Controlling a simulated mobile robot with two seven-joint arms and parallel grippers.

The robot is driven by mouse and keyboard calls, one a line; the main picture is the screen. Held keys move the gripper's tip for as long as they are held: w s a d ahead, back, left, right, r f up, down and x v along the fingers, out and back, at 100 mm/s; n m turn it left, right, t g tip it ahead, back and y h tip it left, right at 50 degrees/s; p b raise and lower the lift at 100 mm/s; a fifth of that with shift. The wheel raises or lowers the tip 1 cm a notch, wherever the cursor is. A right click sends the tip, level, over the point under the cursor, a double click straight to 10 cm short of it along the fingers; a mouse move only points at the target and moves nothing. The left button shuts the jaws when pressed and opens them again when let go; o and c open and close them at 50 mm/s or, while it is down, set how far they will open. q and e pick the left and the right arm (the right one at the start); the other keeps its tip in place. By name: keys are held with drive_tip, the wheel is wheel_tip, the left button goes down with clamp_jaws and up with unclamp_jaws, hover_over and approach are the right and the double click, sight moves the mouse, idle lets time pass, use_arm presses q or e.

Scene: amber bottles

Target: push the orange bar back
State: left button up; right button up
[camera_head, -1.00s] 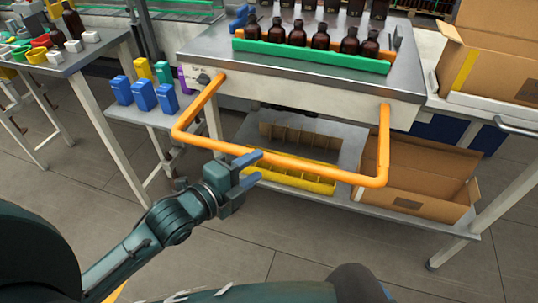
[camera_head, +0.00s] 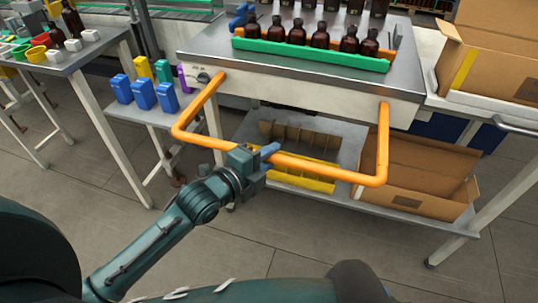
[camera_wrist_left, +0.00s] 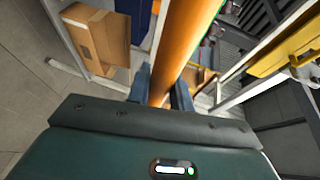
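The orange bar (camera_head: 330,172) is a U-shaped handle that juts out from the front of the metal bench (camera_head: 300,88). My left gripper (camera_head: 266,156) is at the middle of its front rail. In the left wrist view the bar (camera_wrist_left: 185,45) runs between the two blue fingers (camera_wrist_left: 163,92), one close against each side, and the gripper looks shut on it. In the head view part of the rail and the lower finger are hidden by the gripper. My right gripper is not in view.
Amber bottles (camera_head: 320,36) stand behind a green rail (camera_head: 310,56) on the bench. A yellow divided tray (camera_head: 305,183) and an open cardboard box (camera_head: 425,185) are on the shelf below. The floor in front is clear.

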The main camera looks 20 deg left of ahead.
use_arm(q)
clamp_jaws()
